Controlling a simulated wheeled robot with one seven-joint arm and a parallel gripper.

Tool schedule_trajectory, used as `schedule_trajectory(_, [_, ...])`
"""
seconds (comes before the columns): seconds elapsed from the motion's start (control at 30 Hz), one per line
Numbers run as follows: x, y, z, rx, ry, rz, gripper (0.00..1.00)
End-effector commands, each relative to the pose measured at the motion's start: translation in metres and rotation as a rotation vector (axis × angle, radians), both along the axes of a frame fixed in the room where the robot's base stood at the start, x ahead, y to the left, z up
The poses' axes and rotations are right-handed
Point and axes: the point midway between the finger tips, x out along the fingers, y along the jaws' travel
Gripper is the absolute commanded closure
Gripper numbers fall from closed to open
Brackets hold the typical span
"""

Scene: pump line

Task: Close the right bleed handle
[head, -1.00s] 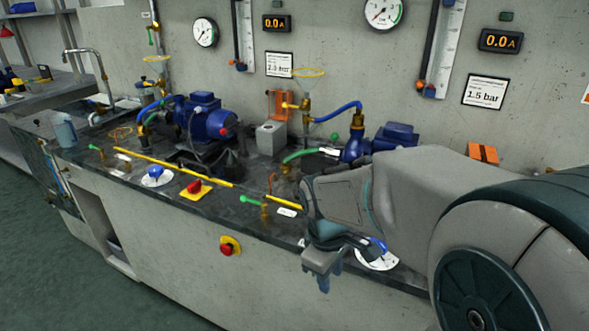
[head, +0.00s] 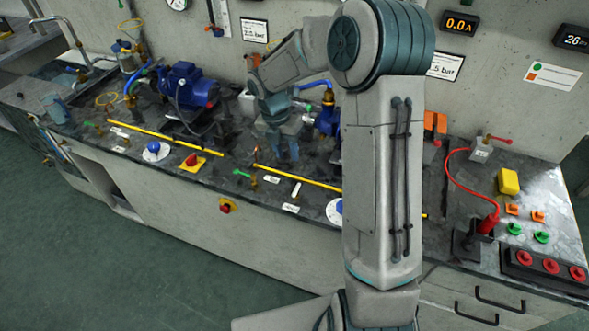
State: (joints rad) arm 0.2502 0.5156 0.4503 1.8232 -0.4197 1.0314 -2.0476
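Two small green-handled brass valves stand along the front of the bench. The right one (head: 243,173) is by the left end of the right yellow bar, and the left one (head: 92,126) is far left. I cannot read their labels, so I cannot tell for sure which part is the right bleed handle. My gripper (head: 285,155) points down over the bench, behind and to the right of the right green handle and apart from it in the picture. Its finger gap is too small to judge. My arm hides part of the right blue pump (head: 328,118).
A blue pump (head: 187,85) stands left of my gripper. Yellow bars (head: 300,179) run along the front. A red emergency button (head: 227,206) is on the front face. A red knob (head: 192,161) and blue knob (head: 153,148) sit left. Switches (head: 550,266) are far right.

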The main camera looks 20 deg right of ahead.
Motion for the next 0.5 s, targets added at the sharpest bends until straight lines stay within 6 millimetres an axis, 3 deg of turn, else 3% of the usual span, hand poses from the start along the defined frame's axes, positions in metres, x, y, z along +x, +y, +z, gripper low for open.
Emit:
schedule_trajectory(0.07, [0.003,0.0,0.004,0.007,0.009,0.032,0.67])
schedule_trajectory(0.23, [0.003,-0.002,-0.008,0.009,0.015,0.055,0.67])
schedule_trajectory(0.5, [-0.005,-0.009,-0.061,0.01,0.018,0.053,0.67])
